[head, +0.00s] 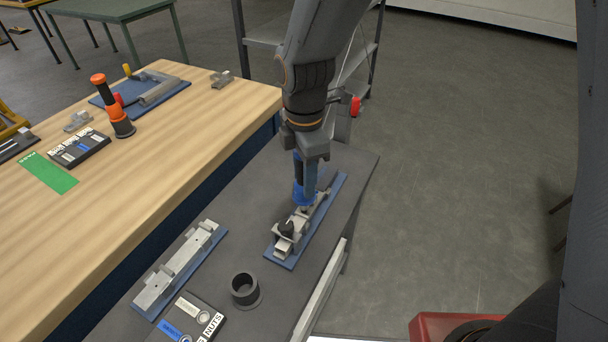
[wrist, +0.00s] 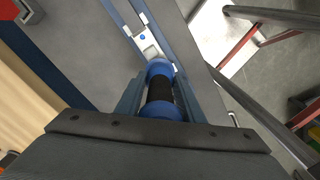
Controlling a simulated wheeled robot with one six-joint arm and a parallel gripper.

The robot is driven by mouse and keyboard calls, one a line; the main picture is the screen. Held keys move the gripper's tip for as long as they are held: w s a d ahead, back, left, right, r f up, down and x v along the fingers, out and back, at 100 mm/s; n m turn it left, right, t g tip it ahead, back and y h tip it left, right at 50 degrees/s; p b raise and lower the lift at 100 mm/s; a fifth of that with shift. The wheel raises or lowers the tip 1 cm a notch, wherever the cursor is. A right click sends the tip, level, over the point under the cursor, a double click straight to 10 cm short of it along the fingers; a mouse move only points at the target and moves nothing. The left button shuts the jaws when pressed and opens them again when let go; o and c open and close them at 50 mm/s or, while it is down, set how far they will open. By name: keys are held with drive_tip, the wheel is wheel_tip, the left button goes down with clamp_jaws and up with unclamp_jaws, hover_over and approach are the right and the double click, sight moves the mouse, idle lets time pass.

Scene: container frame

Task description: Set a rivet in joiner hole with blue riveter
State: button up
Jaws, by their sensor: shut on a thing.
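My gripper (head: 309,168) is shut on the blue riveter (head: 300,194), which has blue ends and a black middle. The riveter stands roughly upright over the blue-based fixture (head: 283,262) that holds the grey joiner (head: 288,240). In the wrist view the riveter (wrist: 160,72) lies between the fingers, and its far end is over or against a pale part of the joiner (wrist: 150,48). I cannot tell whether its tip touches. The joiner hole and any rivet under the tip are hidden.
A second blue-based fixture (head: 180,270), a black cup (head: 244,290) and a labelled nuts tray (head: 200,318) share the grey table. An orange-black tool (head: 115,108) stands on the wooden table (head: 165,170). Grey table space is free between the fixtures.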

drive_tip(key=shift+f+b, duration=0.3)
drive_tip(key=shift+f, duration=0.35)
drive_tip(key=shift+r, duration=0.1)
drive_tip(key=shift+r+p, duration=3.05)
drive_tip(key=shift+r, duration=0.7)
